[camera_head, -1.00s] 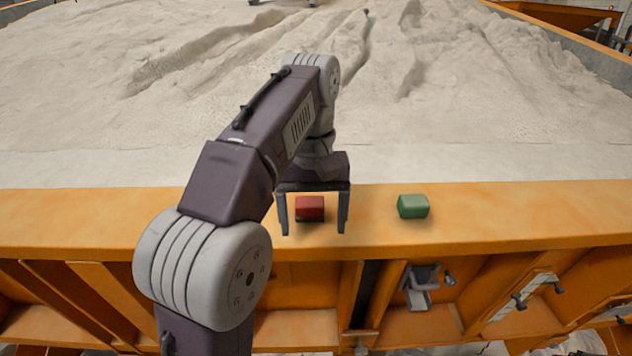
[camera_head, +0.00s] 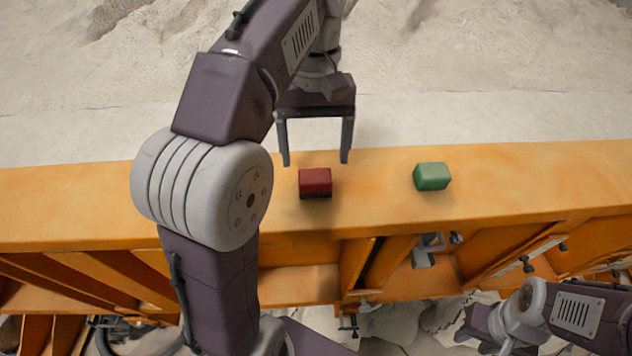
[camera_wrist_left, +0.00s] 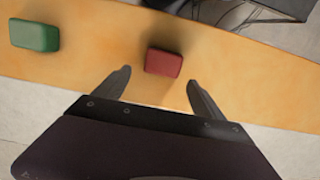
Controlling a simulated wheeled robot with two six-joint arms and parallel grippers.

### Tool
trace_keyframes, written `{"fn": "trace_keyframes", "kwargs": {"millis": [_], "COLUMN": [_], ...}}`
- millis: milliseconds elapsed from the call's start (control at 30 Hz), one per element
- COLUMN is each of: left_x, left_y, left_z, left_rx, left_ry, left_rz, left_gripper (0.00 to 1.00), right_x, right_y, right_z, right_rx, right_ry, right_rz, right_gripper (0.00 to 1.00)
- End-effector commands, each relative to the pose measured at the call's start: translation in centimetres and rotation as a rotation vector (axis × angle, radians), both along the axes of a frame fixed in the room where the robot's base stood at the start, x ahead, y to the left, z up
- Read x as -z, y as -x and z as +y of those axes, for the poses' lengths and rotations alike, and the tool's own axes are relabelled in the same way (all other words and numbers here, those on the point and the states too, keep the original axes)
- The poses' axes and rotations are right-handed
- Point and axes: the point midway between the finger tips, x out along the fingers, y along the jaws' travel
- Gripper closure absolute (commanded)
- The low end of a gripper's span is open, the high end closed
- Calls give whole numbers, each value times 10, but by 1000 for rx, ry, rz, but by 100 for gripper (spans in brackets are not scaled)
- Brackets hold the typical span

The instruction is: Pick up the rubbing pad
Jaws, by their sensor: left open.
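A red block (camera_head: 315,180) with a dark underside lies on the orange ledge. It also shows in the left wrist view (camera_wrist_left: 163,62), just beyond the fingertips and between their lines. A green block (camera_head: 432,177) lies on the ledge to its right; the left wrist view shows it at the left (camera_wrist_left: 35,36). I cannot tell for certain which is the rubbing pad. My left gripper (camera_head: 316,162) is open and empty, its fingers pointing toward the red block and apart from it. My right gripper (camera_head: 480,324) is at the lower right, its fingers unclear.
The orange ledge (camera_head: 550,180) runs across the view, with pale sand (camera_head: 450,60) behind it. Orange ribs and a small grey metal fitting (camera_head: 426,252) are on the near side below the ledge. The ledge around both blocks is clear.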

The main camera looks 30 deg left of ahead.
Motion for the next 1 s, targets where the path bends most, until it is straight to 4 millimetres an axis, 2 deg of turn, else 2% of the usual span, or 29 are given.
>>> {"fn": "trace_keyframes", "kwargs": {"millis": [200,300,533,567,767,800,1000], "left_x": [35,44,47,47,46,47,46], "left_y": [2,2,1,1,1,1,1], "left_z": [-1,-1,-1,-1,-1,-1,-1], "left_rx": [1,2,3,3,3,3,3], "left_ry": [0,-1,-1,-1,-1,-1,-1], "left_rz": [4,1,-1,-1,-2,-2,-1], "left_gripper": [20,20,20,26,81,85,85], "right_x": [1,2,1,1,1,2,2], "right_y": [0,0,0,0,0,0,0], "right_z": [0,0,0,0,0,0,0], "right_rx": [0,0,0,0,0,0,0], "right_ry": [0,0,0,0,0,0,0], "right_rz": [0,0,0,0,0,0,0], "right_gripper": [64,64,64,64,64,64,64]}}
